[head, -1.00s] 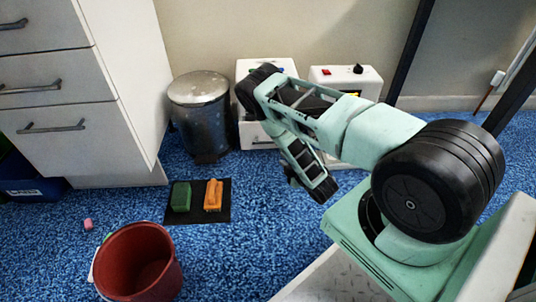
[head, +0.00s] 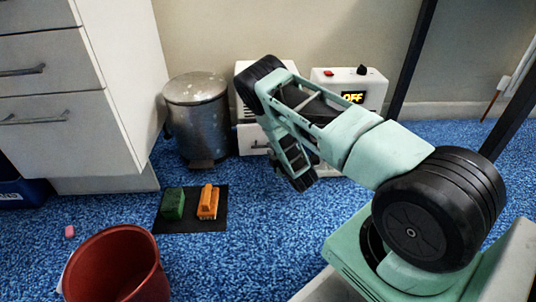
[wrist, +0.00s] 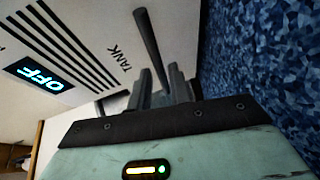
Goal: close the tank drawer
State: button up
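In the wrist view, a white machine front carries a TANK label (wrist: 119,53) beside a long dark bar handle (wrist: 150,40). My gripper (wrist: 161,82) is at the lower end of this handle, with its two grey fingers on either side of the bar's line. I cannot tell whether the fingers touch or clamp the bar. How far the tank drawer stands out is hidden.
A black mat (head: 190,222) holds a green block (head: 173,203) and an orange block (head: 208,202). A red bucket (head: 115,265) stands at front left, near white cabinet drawers (head: 50,110).

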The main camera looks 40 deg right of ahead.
aim_at(252, 139)
jog(key=shift+b+x, duration=0.7)
jog(key=shift+x, duration=1)
